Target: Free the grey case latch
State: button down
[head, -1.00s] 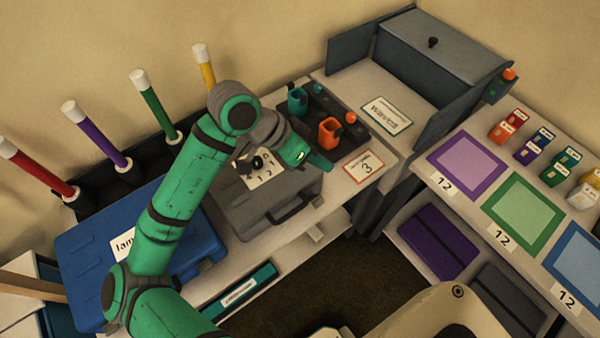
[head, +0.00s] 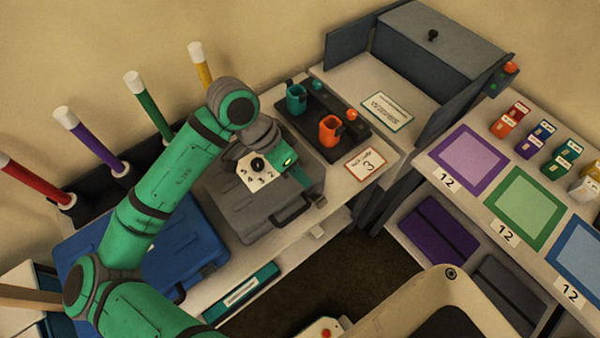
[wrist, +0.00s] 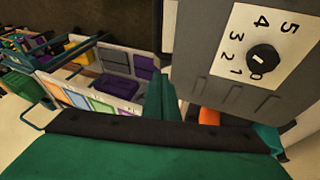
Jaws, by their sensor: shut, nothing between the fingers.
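The grey case (head: 245,215) lies on the counter with its handle (head: 290,211) facing the front edge. A black knob (head: 257,164) sits on a white numbered plate (head: 247,181) on its top. My gripper (head: 298,174) is shut and empty, above the right part of the case, just right of the plate. Its green fingers (wrist: 160,95) point up in the wrist view, left of the case, apart from the knob. I cannot make out the latch itself.
A blue case (head: 185,265) lies left of the grey one. Upright coloured tubes (head: 148,105) line the back wall. The floor (head: 310,275) in front is open.

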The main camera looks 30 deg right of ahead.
aim_at(320, 197)
jog(key=x, duration=0.7)
jog(key=shift+w, duration=0.15)
